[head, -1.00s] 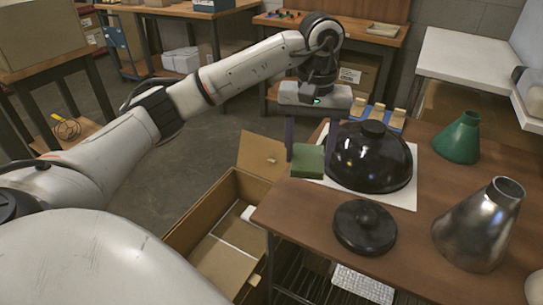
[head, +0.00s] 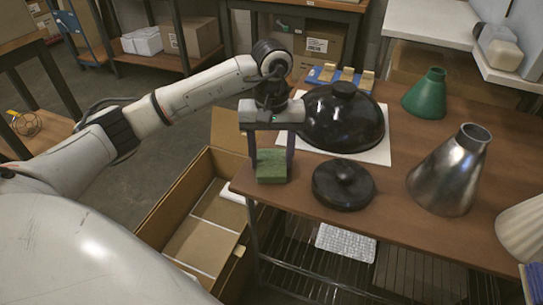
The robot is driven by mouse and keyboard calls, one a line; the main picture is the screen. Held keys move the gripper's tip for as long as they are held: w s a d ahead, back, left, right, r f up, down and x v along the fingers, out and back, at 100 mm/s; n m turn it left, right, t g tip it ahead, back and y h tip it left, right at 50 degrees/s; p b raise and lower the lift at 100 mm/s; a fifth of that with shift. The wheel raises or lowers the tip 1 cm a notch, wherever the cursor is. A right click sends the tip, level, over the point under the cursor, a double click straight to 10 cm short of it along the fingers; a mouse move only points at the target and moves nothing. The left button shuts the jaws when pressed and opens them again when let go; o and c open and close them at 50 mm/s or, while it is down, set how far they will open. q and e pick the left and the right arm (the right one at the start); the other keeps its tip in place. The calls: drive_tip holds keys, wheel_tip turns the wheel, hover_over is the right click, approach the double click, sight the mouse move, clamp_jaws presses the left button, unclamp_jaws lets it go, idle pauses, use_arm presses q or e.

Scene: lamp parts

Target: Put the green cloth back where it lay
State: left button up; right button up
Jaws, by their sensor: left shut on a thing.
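The green cloth (head: 271,170), a folded block-like pad, is held between the fingers of my left gripper (head: 271,158). The gripper points down and is shut on the cloth. The cloth is over the left edge area of the brown table (head: 388,203), left of a flat black lid (head: 343,186) and in front of the black dome (head: 340,117). I cannot tell whether its underside touches the table. My right gripper is not in view.
The dome sits on a white sheet (head: 382,154). A silver cone (head: 449,172) and a green cone (head: 425,93) stand to the right. A ribbed cream shade (head: 522,231) is at the right edge. An open cardboard box (head: 166,215) is on the floor left of the table.

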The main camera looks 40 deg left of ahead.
sight(271, 162)
use_arm(q)
drive_tip(key=o, duration=0.9)
drive_tip(key=shift+f, duration=0.1)
drive_tip(key=shift+o, duration=0.2)
wheel_tip(271, 162, up, 12)
drive_tip(key=p, duration=0.1)
drive_tip(key=shift+r, duration=0.2)
